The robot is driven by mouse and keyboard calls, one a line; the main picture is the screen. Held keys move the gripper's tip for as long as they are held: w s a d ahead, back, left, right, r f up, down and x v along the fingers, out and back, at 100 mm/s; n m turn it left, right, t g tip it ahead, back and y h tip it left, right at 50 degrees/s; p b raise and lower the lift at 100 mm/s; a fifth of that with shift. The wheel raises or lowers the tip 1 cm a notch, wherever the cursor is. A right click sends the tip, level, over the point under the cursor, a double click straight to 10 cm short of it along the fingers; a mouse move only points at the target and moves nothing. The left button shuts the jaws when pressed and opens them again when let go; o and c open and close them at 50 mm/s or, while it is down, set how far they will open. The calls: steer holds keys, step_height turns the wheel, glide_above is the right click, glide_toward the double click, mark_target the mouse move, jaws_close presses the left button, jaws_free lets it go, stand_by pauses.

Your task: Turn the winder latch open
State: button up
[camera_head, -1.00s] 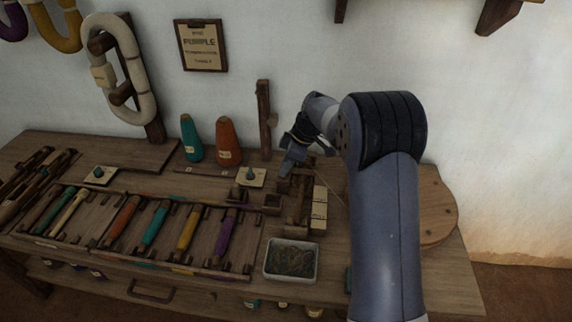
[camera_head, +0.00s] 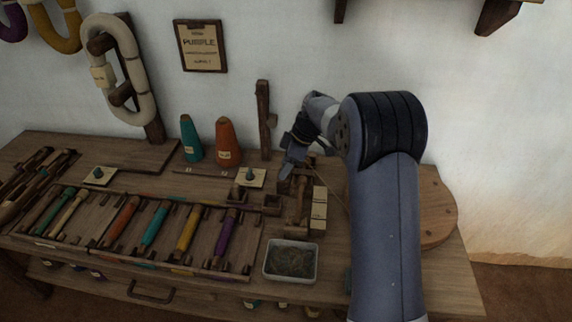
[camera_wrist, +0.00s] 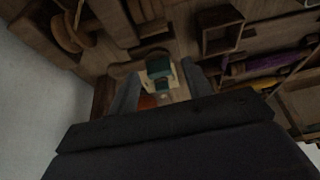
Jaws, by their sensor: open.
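The wooden winder (camera_head: 301,205) stands on the bench right of centre, below my gripper in the head view. Its round wooden parts seem to show at the upper left of the wrist view (camera_wrist: 70,32). I cannot pick out the latch for certain. My gripper (camera_head: 285,172) is open at the winder's far left side. In the wrist view its two fingers (camera_wrist: 161,92) stand apart, with a teal knob (camera_wrist: 159,67) on a pale plate seen between them. That knob and plate also show in the head view (camera_head: 251,176), left of the gripper. My wrist hides much of the lower wrist view.
A small open wooden box (camera_head: 271,207) is left of the winder, and a pale tray (camera_head: 291,278) lies in front. Teal (camera_head: 191,139) and orange (camera_head: 228,142) cones and a wooden post (camera_head: 264,120) stand behind. A shuttle rack (camera_head: 132,262) fills the left front.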

steer(key=p+v, duration=0.1)
steer(key=v, duration=0.9)
steer(key=shift+r+p, duration=0.3)
steer(key=shift+f, duration=0.1)
steer(key=b+x, duration=0.1)
steer(key=x, duration=0.9)
steer(key=shift+a+f+b, duration=0.1)
steer(key=shift+f+b, duration=0.25)
steer(key=shift+r+m, duration=0.1)
steer(key=shift+m, duration=0.2)
